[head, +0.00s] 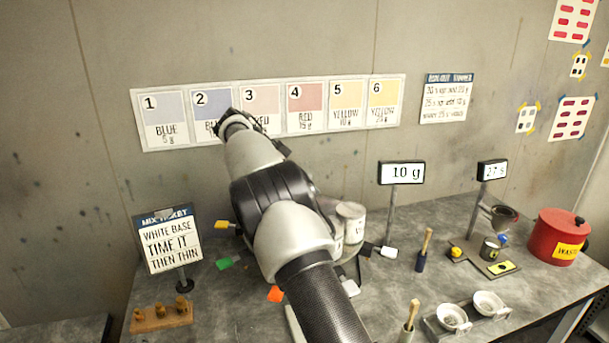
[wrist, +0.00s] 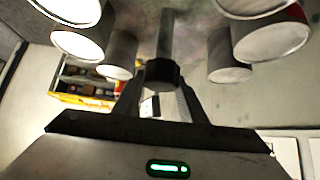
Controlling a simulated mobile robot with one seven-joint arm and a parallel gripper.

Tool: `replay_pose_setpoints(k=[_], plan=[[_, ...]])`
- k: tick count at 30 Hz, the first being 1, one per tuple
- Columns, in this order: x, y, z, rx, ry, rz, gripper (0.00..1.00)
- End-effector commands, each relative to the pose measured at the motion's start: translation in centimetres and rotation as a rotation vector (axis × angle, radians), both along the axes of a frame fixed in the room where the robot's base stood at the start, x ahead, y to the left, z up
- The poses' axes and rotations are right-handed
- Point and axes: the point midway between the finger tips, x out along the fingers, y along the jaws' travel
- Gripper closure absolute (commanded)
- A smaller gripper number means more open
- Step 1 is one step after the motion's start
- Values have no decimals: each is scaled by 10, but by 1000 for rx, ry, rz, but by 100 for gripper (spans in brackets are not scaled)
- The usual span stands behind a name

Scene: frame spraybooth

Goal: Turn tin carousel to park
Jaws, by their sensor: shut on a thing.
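The tin carousel is mostly hidden behind my arm in the head view. Two of its pale tins (head: 350,222) show to the right of the arm. Coloured tabs stick out around it: yellow (head: 222,224), green (head: 225,263), orange (head: 275,294) and white (head: 388,252). In the wrist view, my gripper (wrist: 160,90) is shut on a black knob (wrist: 161,74) at the end of a grey post (wrist: 167,35). Several tins (wrist: 228,57) hang around the post on both sides in that view. I cannot read which tab marks park.
A mix sign (head: 168,241) and a wooden block with pegs (head: 162,316) stand at left. At right are a 10 g display (head: 401,173), a blue-handled brush (head: 424,250), white bowls (head: 489,303) and a red waste pot (head: 559,237). The wall is close behind.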

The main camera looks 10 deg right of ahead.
Motion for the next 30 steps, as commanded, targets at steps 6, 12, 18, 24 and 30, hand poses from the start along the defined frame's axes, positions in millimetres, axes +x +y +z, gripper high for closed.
replay_pose_setpoints(k=[6, 12, 18, 24, 30], plan=[[1, 0, 2, 0, -1, -69, 100], [0, 0, 1, 1, 0, -105, 100], [0, 0, 1, 1, -1, -114, 100], [0, 0, 0, 2, -1, -114, 100], [0, 0, 0, 1, -1, -114, 45]])
